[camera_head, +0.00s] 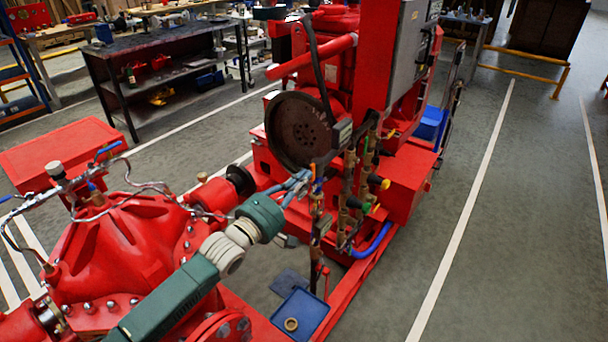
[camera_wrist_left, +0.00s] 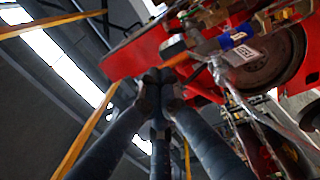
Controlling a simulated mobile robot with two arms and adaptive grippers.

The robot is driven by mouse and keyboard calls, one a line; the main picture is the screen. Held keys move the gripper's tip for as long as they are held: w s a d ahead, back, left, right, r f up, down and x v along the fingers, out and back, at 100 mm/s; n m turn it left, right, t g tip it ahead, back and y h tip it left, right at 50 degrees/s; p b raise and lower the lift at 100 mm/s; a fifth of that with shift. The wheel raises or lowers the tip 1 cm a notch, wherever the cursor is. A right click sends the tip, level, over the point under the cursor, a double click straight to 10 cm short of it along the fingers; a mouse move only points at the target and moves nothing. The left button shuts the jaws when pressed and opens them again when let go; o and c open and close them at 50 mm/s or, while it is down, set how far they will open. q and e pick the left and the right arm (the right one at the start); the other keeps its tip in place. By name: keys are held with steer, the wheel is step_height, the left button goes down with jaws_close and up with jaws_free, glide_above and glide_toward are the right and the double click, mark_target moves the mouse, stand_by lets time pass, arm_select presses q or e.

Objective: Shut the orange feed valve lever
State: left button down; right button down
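The small orange lever (camera_head: 314,173) is in the head view among the valves and pipes in front of the dark flywheel. An orange piece, likely the same lever, shows in the left wrist view (camera_wrist_left: 177,60), just beyond my fingertips. My left gripper (camera_head: 303,178) reaches in from the lower left, close beside the lever; I cannot tell whether they touch. In the left wrist view the dark fingers of the gripper (camera_wrist_left: 156,82) come together at their tips, with nothing visible between them. My right gripper is not in view.
The dark flywheel (camera_head: 301,131) is right behind the valves. Other valves with yellow (camera_head: 380,182) and green ends stand to the right. A blue tray (camera_head: 300,314) with a ring lies below. The red pump (camera_head: 120,245) is at the left. Open floor (camera_head: 520,210) lies to the right.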

arm_select(q)
steer(key=shift+w+d, duration=0.3)
steer(key=shift+w, duration=0.15)
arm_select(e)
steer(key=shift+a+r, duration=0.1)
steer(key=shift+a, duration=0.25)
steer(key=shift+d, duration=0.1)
arm_select(q)
steer(key=shift+w+d+r+p, duration=0.25)
steer(key=shift+w+r+p, duration=0.15)
steer(key=shift+p, duration=0.25)
steer(key=shift+g, duration=0.3)
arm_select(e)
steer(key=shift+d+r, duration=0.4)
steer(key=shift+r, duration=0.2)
